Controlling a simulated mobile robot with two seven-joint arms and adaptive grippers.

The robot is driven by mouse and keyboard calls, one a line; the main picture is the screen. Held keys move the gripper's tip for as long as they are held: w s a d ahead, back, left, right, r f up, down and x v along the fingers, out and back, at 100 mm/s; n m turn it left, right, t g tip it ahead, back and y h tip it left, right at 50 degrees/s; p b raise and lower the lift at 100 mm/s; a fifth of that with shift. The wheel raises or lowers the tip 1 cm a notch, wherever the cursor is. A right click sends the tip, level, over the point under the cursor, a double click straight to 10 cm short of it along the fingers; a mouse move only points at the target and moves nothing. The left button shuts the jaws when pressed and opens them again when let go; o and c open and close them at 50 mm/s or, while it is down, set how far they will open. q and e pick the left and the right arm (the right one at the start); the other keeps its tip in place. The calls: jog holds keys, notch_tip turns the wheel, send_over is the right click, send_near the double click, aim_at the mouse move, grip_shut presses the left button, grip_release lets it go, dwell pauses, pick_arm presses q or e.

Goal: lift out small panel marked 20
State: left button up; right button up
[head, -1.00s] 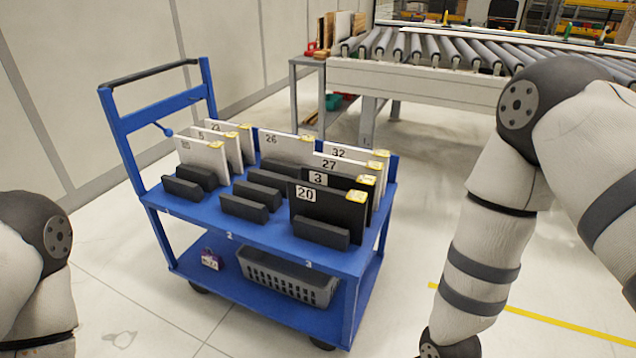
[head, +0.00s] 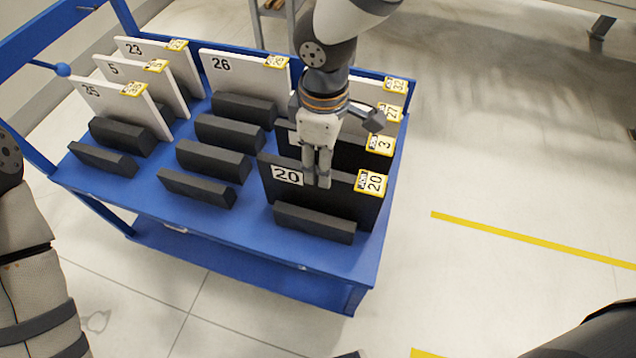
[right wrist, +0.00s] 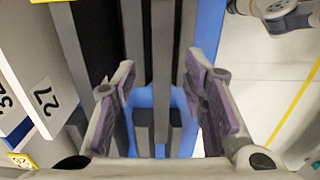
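The black small panel marked 20 (head: 340,198) stands upright in the front-right slot of the blue cart (head: 240,232), behind a dark holder block (head: 314,223). It has a white 20 label and a yellow-edged tag at its top right corner. My right gripper (head: 316,182) points down at the panel's top edge, its fingertips overlapping the upper face near the 20 label. In the right wrist view its padded fingers (right wrist: 160,85) are apart, with dark upright edges between them; contact cannot be told. My left arm shows at the left edge, its gripper out of view.
Black panel 3 (head: 381,146) stands close behind, with panels 27 (head: 390,112) and 32 (head: 396,86) farther back. Floor right of the cart is clear.

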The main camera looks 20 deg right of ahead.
aim_at(320, 194)
notch_tip(320, 194, down, 7)
jog(key=shift+a, duration=0.15)
grip_shut()
